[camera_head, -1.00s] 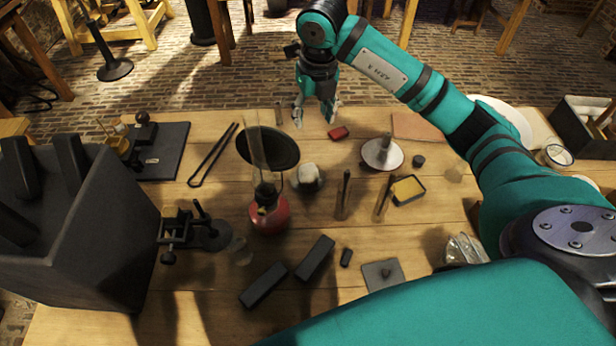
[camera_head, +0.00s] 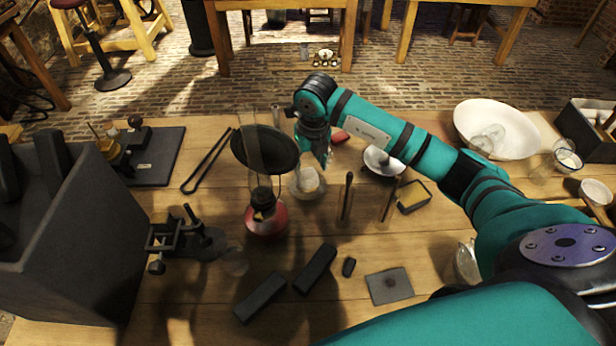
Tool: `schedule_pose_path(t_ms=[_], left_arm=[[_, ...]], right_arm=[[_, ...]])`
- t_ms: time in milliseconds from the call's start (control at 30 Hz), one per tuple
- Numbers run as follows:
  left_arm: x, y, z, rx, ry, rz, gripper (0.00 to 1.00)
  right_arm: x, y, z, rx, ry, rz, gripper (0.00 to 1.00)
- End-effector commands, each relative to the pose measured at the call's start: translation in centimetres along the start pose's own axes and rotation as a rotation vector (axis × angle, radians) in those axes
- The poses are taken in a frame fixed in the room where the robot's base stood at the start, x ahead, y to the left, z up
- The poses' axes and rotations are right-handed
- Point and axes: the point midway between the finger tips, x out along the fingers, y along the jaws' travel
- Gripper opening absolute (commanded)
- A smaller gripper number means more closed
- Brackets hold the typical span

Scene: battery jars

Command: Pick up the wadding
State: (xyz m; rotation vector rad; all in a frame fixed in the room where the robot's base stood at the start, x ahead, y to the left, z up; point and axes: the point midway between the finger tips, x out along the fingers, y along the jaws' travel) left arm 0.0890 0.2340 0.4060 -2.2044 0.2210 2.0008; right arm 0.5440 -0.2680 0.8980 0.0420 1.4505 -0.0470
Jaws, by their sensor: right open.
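The wadding (camera_head: 308,179) is a small off-white lump. I cannot tell whether a fingertip touches the dish. My left gripper is not in view.
The red-based lamp (camera_head: 266,218) with a dark round disc (camera_head: 264,148) stands close on the left. Upright glass tubes (camera_head: 345,207) stand close on the right. A yellow-filled tin (camera_head: 412,198) and a large white bowl (camera_head: 492,128) lie farther right. Dark blocks (camera_head: 316,268) lie in front.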

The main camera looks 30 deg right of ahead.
Motion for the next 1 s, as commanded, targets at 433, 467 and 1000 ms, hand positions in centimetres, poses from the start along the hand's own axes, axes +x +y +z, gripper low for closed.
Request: schedule_pose_path(t_ms=[433,467,1000], left_arm=[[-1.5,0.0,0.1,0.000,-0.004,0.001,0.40],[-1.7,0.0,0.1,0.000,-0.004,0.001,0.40],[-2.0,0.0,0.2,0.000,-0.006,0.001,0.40]], right_arm=[[4.6,0.0,0.1,0.001,0.005,0.000,0.52],[5.1,0.0,0.2,0.002,0.004,0.001,0.52],[8.1,-0.1,0.4,-0.001,-0.001,0.000,0.44]])
